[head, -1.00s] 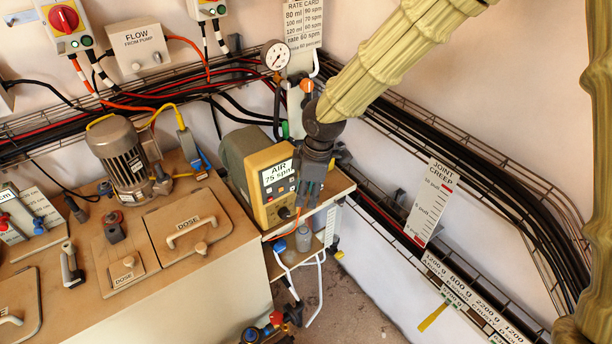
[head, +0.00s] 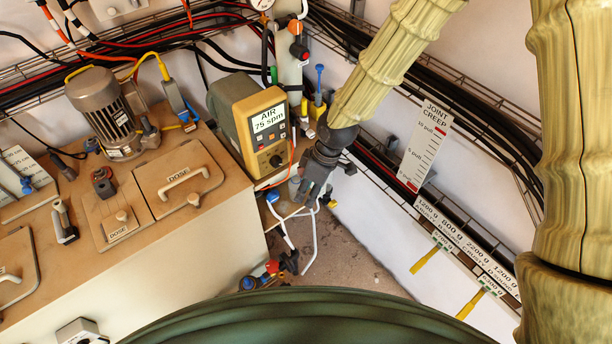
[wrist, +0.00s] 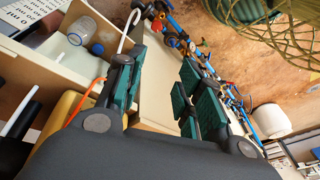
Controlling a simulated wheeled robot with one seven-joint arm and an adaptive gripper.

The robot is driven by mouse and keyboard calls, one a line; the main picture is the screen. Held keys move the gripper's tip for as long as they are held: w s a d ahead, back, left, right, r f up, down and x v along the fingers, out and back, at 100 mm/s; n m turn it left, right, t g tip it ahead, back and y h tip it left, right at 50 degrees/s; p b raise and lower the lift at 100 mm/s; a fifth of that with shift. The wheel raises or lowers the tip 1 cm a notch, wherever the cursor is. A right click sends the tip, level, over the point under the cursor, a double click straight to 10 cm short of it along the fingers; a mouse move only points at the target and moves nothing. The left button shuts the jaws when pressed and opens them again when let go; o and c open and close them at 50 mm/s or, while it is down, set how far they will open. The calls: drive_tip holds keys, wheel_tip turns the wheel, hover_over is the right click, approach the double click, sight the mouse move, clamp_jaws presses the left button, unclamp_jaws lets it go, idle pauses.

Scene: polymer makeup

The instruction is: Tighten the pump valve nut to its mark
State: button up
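My gripper (head: 309,194) is in the air right of and below the yellow AIR pump box (head: 262,137). In the wrist view my gripper (wrist: 160,98) shows two green-padded fingers spread apart with nothing between them. Below it in the head view is a cluster of red, blue and black valve fittings (head: 272,272), apart from the gripper. Blue pipework with red fittings (wrist: 180,35) shows beyond the fingers in the wrist view. I cannot single out the valve nut or its mark in either view; they are too small or hidden.
A clear bottle with a blue cap (wrist: 80,32) stands left of the fingers, near a bent white tube (wrist: 129,28). The tan bench (head: 225,212) with DOSE lids is at the left. Cable racks line the wall. Brown floor (head: 350,262) is open below the gripper.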

drive_tip(key=shift+m, duration=0.9)
drive_tip(key=shift+s+d+f+b, duration=0.1)
drive_tip(key=shift+s+d+f, duration=0.1)
drive_tip(key=shift+s+f, duration=0.4)
drive_tip(key=shift+s+d+f+b, duration=0.1)
drive_tip(key=shift+s+d+f, duration=0.2)
drive_tip(key=shift+f, duration=0.6)
drive_tip(key=shift+s+d+f+b, duration=0.15)
drive_tip(key=shift+s+f, duration=0.35)
drive_tip(key=shift+f, duration=0.25)
